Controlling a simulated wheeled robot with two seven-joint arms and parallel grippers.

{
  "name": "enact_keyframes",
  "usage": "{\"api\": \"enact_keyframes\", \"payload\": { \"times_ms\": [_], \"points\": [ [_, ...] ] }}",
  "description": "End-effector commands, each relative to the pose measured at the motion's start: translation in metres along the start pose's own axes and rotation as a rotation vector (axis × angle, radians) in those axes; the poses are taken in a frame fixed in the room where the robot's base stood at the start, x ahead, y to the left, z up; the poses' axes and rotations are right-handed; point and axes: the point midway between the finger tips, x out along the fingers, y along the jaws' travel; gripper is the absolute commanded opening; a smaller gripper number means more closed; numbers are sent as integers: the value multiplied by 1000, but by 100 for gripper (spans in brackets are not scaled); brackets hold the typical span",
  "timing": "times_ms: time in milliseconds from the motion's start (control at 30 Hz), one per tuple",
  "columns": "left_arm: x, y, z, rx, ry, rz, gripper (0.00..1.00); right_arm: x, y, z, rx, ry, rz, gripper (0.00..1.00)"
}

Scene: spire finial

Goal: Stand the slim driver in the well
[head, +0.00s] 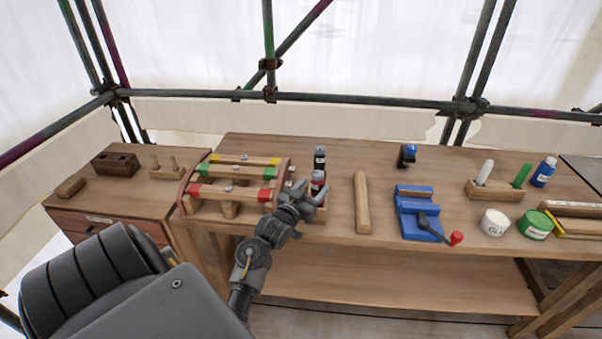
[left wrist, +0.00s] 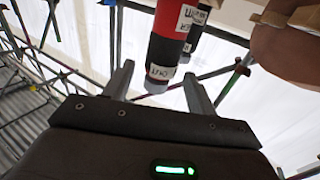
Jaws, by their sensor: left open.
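Two dark handles with red bands stand close together at the middle of the bench in the head view: a nearer red-and-black one (head: 318,179) and a farther, mostly black one (head: 319,156). I cannot tell which is the slim driver. My left gripper (head: 309,193) is open at the nearer handle. In the left wrist view the red-and-black handle (left wrist: 176,45), with white labels, shows between the open fingers (left wrist: 158,85), and another handle (left wrist: 197,35) is partly hidden behind it. Contact is unclear. The gripper partly hides a wooden block (head: 316,216) beneath. I cannot identify the well for certain.
A wooden frame with yellow, green and red-marked bars (head: 235,180) stands left of the gripper. A loose wooden bar (head: 362,203) and a blue vise (head: 420,212) lie to the right. A dark block with holes (head: 116,163) sits far left. Bench space behind the bar is clear.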

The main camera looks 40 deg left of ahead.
Motion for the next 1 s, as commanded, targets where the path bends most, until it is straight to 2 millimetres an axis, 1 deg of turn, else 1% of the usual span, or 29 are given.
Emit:
{"api": "enact_keyframes", "payload": {
  "times_ms": [33,200,300,400,567,867,933,967,1000],
  "points": [
    [-13,0,4,3,-2,0,57,5,0,0,0,0,0,36],
    [-48,0,3,3,-1,1,57,11,-1,1,0,0,-1,36],
    [-64,0,2,2,-2,1,57,14,-1,1,0,1,-1,36],
    [-75,0,2,2,-1,1,57,16,-1,1,0,1,-1,36],
    [-83,0,0,0,0,1,57,16,-1,1,0,1,-1,36],
    [-83,0,0,0,0,0,57,16,-1,1,0,1,-1,36],
    [-83,2,2,-1,-4,5,57,16,-1,1,0,1,-1,36],
    [-82,5,6,-2,-10,11,57,16,-1,1,0,1,-1,36],
    [-80,12,14,-4,-23,24,57,16,-1,1,0,1,-1,36]
  ]
}}
